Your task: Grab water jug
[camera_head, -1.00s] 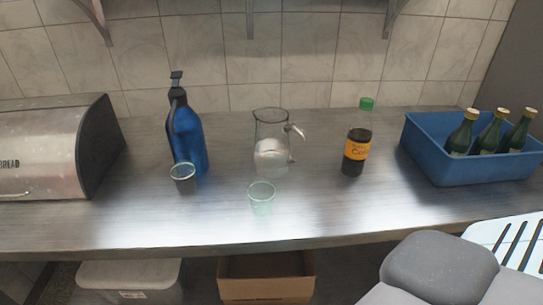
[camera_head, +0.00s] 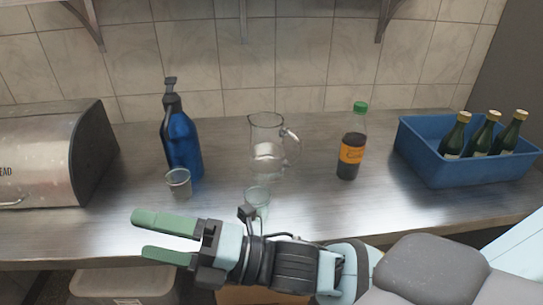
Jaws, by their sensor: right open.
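A clear glass water jug (camera_head: 267,150) stands upright near the middle of the metal counter, with its handle to the right. My right gripper (camera_head: 160,234) reaches in from the lower right at the counter's front edge. Its two green fingers point left, apart and empty. It is in front of the jug and to its left, not touching it. My left gripper does not show.
A drinking glass (camera_head: 257,196) stands between my right arm and the jug. Another glass (camera_head: 178,184) and a blue bottle (camera_head: 182,138) stand left. A dark soda bottle (camera_head: 352,146) and a blue crate (camera_head: 421,160) with green bottles stand right. A bread box (camera_head: 88,150) is far left.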

